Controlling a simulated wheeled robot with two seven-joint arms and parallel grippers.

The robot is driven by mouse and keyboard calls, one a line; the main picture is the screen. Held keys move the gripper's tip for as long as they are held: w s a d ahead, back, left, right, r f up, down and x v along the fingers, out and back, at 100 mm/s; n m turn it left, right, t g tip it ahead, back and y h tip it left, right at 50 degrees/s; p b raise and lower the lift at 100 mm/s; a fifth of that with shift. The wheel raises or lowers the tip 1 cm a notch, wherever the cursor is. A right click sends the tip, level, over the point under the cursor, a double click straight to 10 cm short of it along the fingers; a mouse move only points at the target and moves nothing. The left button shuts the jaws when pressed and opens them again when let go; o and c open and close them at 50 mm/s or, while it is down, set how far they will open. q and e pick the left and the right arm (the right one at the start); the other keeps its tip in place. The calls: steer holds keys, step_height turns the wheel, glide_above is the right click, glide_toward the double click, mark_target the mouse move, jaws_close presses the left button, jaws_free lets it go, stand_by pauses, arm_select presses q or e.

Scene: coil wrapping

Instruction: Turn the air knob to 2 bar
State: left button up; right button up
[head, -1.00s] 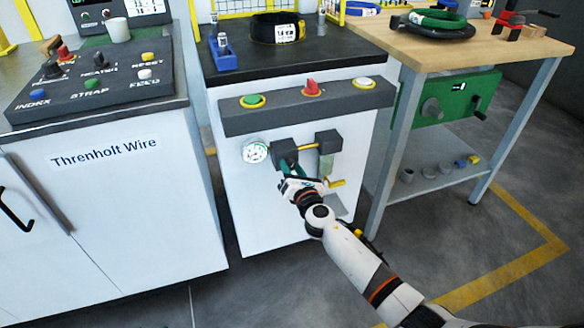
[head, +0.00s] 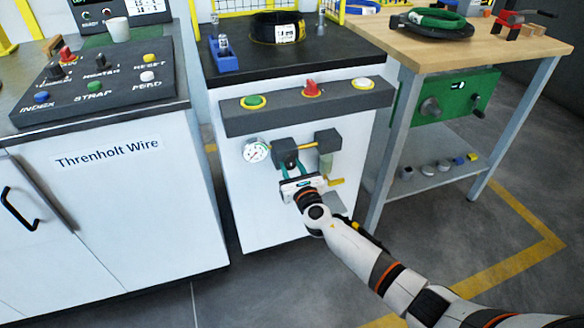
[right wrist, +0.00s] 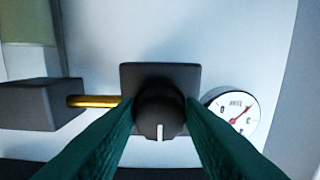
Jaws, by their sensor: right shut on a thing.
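The black air knob (head: 287,156) sits on the air unit on the white cabinet's front. It also shows in the right wrist view (right wrist: 158,112), with its white mark pointing straight down there. My right gripper (head: 293,166) is shut on the knob, with a green finger pressed to each side. The round white pressure gauge (head: 256,151) is left of the knob in the head view. In the right wrist view the gauge (right wrist: 232,112) is to the right, and its red needle points up and right; its numbers are too small to read surely. My left gripper is out of view.
A yellow pipe (right wrist: 94,101) joins the knob's block to a second dark block (head: 327,140). A button bar (head: 310,104) juts out above. The workbench's leg (head: 388,165) stands to the right, and the control console (head: 95,85) to the left.

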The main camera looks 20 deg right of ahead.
steer(key=o, duration=0.9)
steer(key=shift+o, duration=0.2)
steer(key=shift+s, duration=0.35)
arm_select(q)
steer(key=p, duration=0.2)
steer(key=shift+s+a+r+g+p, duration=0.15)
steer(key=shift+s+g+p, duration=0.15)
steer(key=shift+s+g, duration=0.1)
arm_select(e)
steer(key=s, duration=1.1)
steer(key=shift+s+d, duration=0.15)
steer(key=shift+d, duration=0.05)
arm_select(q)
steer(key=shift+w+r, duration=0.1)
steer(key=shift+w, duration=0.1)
